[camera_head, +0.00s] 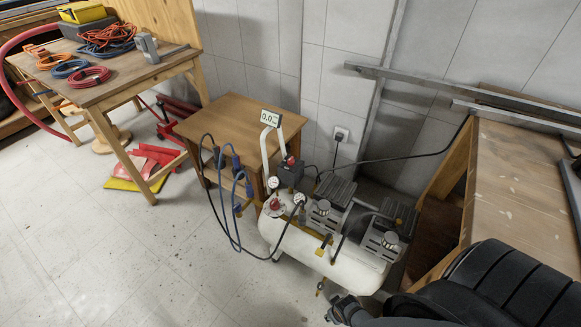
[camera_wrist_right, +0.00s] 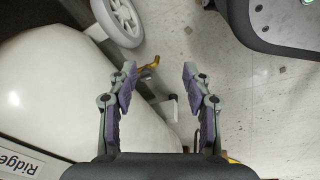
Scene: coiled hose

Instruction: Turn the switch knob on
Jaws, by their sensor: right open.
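A white air compressor (camera_head: 325,258) with twin motor heads stands on the floor in the head view. A red knob (camera_head: 290,160) sits on top of its dark switch box (camera_head: 290,174). Another red knob (camera_head: 276,204) is lower, near the gauges; I cannot tell its exact part. My right gripper (camera_head: 338,310) is low in front of the tank, well below both red knobs. In the right wrist view my right gripper (camera_wrist_right: 160,82) is open with nothing between its pads. A brass valve (camera_wrist_right: 150,67) shows just beyond its fingertips, and the tank (camera_wrist_right: 50,80) is at left. My left gripper is out of view.
A small wooden table (camera_head: 235,125) stands behind, and a workbench (camera_head: 525,185) is at right. A wheel (camera_wrist_right: 118,20) shows in the wrist view.

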